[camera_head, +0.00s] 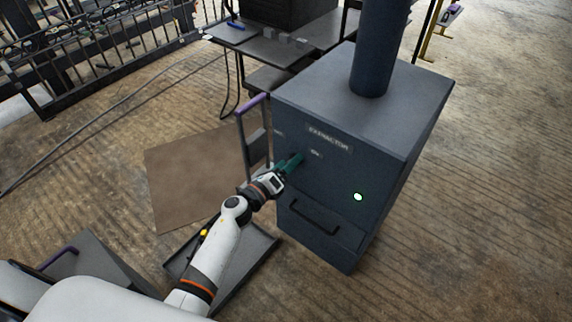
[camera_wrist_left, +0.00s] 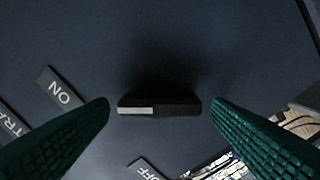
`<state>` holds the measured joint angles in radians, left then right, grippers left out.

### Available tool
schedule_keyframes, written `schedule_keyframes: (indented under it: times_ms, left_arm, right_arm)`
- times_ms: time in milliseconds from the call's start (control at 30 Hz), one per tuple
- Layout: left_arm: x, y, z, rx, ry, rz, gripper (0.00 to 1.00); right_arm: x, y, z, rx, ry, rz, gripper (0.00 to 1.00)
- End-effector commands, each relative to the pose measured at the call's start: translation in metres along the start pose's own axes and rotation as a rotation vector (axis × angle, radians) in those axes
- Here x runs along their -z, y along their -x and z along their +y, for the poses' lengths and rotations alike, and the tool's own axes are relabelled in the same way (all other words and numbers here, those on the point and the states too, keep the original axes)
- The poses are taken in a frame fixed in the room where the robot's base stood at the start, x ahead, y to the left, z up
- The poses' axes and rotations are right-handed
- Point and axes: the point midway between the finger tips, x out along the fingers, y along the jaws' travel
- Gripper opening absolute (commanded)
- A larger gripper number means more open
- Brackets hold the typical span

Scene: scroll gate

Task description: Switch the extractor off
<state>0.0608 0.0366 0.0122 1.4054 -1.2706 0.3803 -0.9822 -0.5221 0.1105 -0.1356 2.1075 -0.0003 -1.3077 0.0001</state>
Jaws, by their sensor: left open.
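The extractor (camera_head: 335,180) is a dark blue cabinet labelled EXTRACTOR, with a green-white lamp (camera_head: 358,197) lit on its front. My left gripper (camera_head: 297,160) is at the upper left of that front, its green fingers pointing at the panel. In the left wrist view a black switch handle (camera_wrist_left: 175,103) with a white end lies between the open fingertips (camera_wrist_left: 160,108). I cannot tell whether they touch it. The white end points left, the side where the ON label (camera_wrist_left: 60,92) is. The OFF label (camera_wrist_left: 149,170) is below. In the head view the fingers hide the switch.
A duct pipe (camera_head: 378,50) rises from the cabinet top. A drawer handle (camera_head: 313,217) juts out below. A trolley with a purple handle (camera_head: 253,103) stands close left of the cabinet. A brown sheet (camera_head: 185,175) lies on the floor. Floor to the right is clear.

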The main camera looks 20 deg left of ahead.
Motion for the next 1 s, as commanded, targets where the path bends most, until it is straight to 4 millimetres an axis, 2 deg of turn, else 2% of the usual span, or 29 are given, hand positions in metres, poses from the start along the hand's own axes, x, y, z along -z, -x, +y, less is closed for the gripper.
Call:
schedule_keyframes:
  times_ms: [33, 300, 667, 1000]
  left_arm:
    - [0.000, 0.000, 0.000, 0.000, 0.000, 0.000, 0.73]
    - [0.000, 0.000, 0.000, 0.000, 0.001, 0.000, 0.29]
    - [0.000, 0.001, 0.000, 0.001, 0.060, 0.000, 0.28]
    - [0.001, 0.001, -0.001, 0.001, 0.309, -0.001, 0.28]
  right_arm:
    - [0.000, 0.000, 0.000, 0.000, 0.000, 0.000, 0.00]
    - [0.001, 0.000, 0.000, 0.000, 0.000, 0.002, 0.00]
    - [0.001, -0.001, 0.000, 0.000, 0.000, 0.000, 0.00]
    - [0.015, -0.040, 0.002, -0.003, 0.007, 0.028, 0.00]
